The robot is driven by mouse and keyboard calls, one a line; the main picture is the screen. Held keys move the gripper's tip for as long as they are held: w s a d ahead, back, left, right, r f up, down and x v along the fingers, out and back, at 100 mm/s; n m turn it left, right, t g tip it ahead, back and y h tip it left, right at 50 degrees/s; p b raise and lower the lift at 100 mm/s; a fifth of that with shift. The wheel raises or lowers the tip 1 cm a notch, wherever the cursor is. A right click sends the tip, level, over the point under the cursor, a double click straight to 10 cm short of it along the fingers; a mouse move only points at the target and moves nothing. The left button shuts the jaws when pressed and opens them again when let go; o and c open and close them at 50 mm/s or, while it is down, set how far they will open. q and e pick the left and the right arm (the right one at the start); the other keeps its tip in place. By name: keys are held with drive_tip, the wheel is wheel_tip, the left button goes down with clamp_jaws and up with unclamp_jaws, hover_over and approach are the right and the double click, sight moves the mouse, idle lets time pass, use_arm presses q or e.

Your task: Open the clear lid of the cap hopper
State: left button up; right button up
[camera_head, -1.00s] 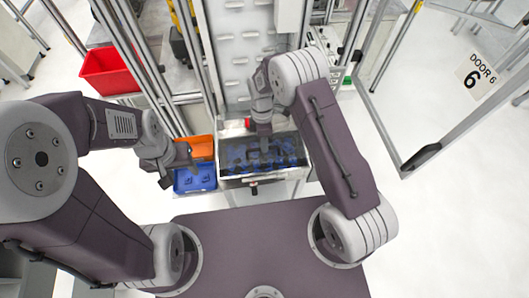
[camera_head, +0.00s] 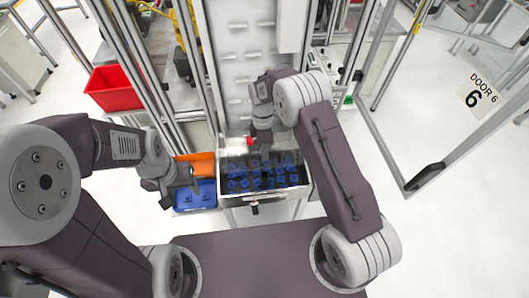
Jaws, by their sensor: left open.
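The cap hopper (camera_head: 237,197) is a pale, metal-rimmed box in the middle, with many dark blue caps (camera_head: 262,180) inside. The caps show sharply in its front part. A clear sheet that looks like the lid (camera_head: 235,149) shows at the hopper's back, around my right gripper, and seems raised; its exact angle is hard to tell. My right gripper (camera_head: 262,146) points down at the back of the hopper; its fingertips are too small to read. My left gripper (camera_head: 187,190) is open and empty, over the blue bin left of the hopper.
A blue bin (camera_head: 205,197) and an orange bin (camera_head: 204,162) stand directly left of the hopper. A red bin (camera_head: 112,90) is further back left. Metal frame posts and a white slotted panel (camera_head: 238,60) rise behind. An open framed door stands at right.

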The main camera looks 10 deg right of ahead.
drive_tip(key=shift+o, duration=1.4)
drive_tip(key=shift+w+f, duration=0.1)
drive_tip(key=shift+w, duration=0.1)
drive_tip(key=shift+w+f, duration=0.15)
drive_tip(key=shift+w, duration=0.2)
use_arm(q)
drive_tip(key=shift+w, duration=0.3)
use_arm(e)
drive_tip(key=shift+s, duration=0.3)
use_arm(q)
drive_tip(key=shift+w+f, duration=0.1)
use_arm(e)
drive_tip(key=shift+w, duration=0.1)
